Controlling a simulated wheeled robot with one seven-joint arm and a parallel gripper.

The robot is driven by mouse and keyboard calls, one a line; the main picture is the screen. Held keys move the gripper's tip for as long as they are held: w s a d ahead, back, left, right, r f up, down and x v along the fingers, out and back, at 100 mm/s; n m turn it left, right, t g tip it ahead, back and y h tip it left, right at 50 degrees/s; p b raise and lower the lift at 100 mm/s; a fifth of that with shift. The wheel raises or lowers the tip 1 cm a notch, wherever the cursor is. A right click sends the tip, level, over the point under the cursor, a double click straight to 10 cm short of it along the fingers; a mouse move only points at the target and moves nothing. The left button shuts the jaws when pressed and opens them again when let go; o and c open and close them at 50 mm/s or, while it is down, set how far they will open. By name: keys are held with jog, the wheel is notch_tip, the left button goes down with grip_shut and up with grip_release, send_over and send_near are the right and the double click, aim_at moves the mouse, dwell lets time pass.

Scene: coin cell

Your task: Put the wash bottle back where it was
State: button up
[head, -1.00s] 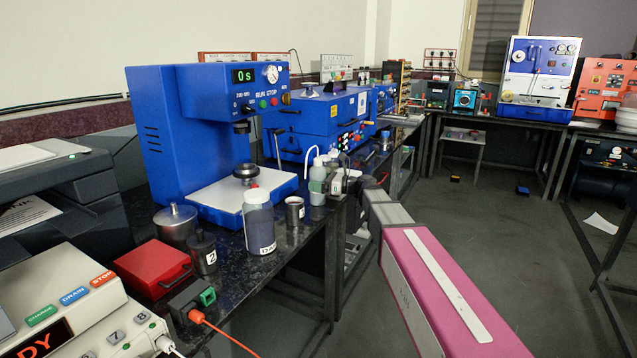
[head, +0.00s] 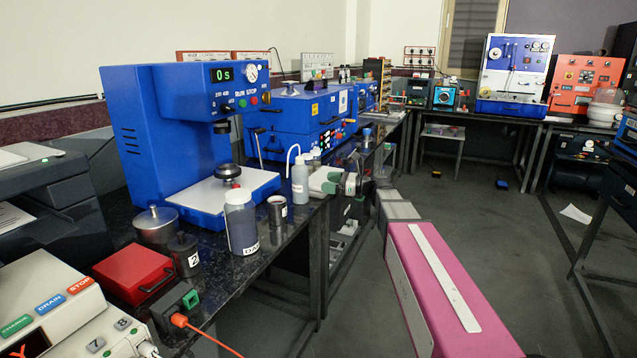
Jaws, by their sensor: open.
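The wash bottle (head: 300,184) is a pale grey bottle with a white bent spout. It stands upright on the black bench top, near the front edge, right of the blue press. My gripper (head: 322,183) is just right of the bottle, at about the height of its body. The jaws are open, and a small gap shows between them and the bottle. The gripper is small in the view, so its fingertips are hard to make out.
Left of the wash bottle stand a small labelled metal cup (head: 277,211) and a clear jar of dark powder (head: 241,224). The blue press (head: 160,140) is behind them. A blue box machine (head: 295,122) stands beyond the bottle.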

jog(key=shift+s+d+f, duration=0.1)
jog(key=shift+s+d, duration=0.05)
jog(key=shift+d, duration=0.35)
jog(key=s+d+f+n+g+h, duration=0.1)
jog(key=s+d+f+n+h, duration=0.2)
jog(key=f, duration=0.4)
jog(key=s+d+f+n+h, duration=0.1)
jog(key=s+f+n+h, duration=0.2)
jog(key=s+f, duration=0.25)
jog(key=s+d+f+n+g+h, duration=0.1)
jog(key=s+d+f+n+h, duration=0.15)
jog(key=f, duration=0.45)
jog(key=s+d+f+n+g+h, duration=0.1)
jog(key=s+d+f+n+h, duration=0.8)
jog(key=s+d+f+n, duration=0.1)
jog(key=shift+s+d+n, duration=0.75)
jog(key=shift+s+n, duration=0.1)
jog(key=shift+s, duration=0.35)
